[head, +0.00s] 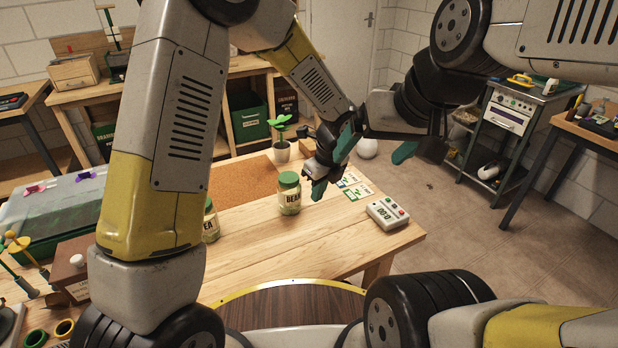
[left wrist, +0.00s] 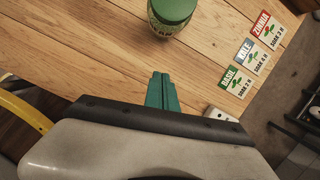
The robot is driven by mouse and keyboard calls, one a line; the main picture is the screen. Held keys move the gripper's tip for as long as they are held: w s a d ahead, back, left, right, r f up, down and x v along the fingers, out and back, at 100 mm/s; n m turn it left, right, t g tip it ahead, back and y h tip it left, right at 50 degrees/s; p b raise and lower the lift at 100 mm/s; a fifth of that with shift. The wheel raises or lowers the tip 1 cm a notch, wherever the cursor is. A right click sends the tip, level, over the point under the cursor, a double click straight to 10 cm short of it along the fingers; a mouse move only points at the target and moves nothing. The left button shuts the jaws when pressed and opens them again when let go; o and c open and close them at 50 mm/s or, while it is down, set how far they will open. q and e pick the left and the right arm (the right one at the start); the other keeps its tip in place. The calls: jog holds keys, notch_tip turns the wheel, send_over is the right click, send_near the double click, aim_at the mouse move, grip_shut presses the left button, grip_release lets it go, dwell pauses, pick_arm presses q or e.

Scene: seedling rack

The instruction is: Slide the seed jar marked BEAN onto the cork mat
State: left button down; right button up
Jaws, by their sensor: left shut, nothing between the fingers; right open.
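The jar marked BEAN (head: 290,197), with a green lid, stands upright on the wooden table at the front right corner of the cork mat (head: 238,181). Its green lid (left wrist: 174,10) shows at the top of the left wrist view. A second green-lidded jar (head: 210,224) stands further left; my arm hides part of its label. My left gripper (head: 318,188) is shut and empty, right of the BEAN jar. Its green fingertips (left wrist: 162,88) are together and apart from the jar. My right gripper (head: 377,152) is open and empty, beyond the table's right side.
Seed cards (head: 353,187) lie right of the jar; BASIL, KALE and ZINNIA cards (left wrist: 251,60) show in the left wrist view. A timer (head: 387,214) sits near the table's right edge. A potted seedling (head: 282,148) stands behind the mat.

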pick_arm(q)
jog(key=x, duration=0.7)
jog(key=shift+f, duration=0.3)
jog(key=shift+w+a+f, duration=0.15)
jog(key=shift+w+a, duration=0.65)
jog(key=shift+w, duration=0.25)
jog(key=shift+w+a, duration=0.5)
jog(key=shift+w, duration=0.15)
jog(key=w+a, duration=0.3)
jog(key=w, duration=0.1)
jog(key=w+a, duration=0.4)
jog(key=w, duration=0.1)
jog(key=w+a, duration=0.4)
jog(key=w, duration=0.1)
jog(key=shift+w+a, duration=0.15)
jog(key=shift+w, duration=0.1)
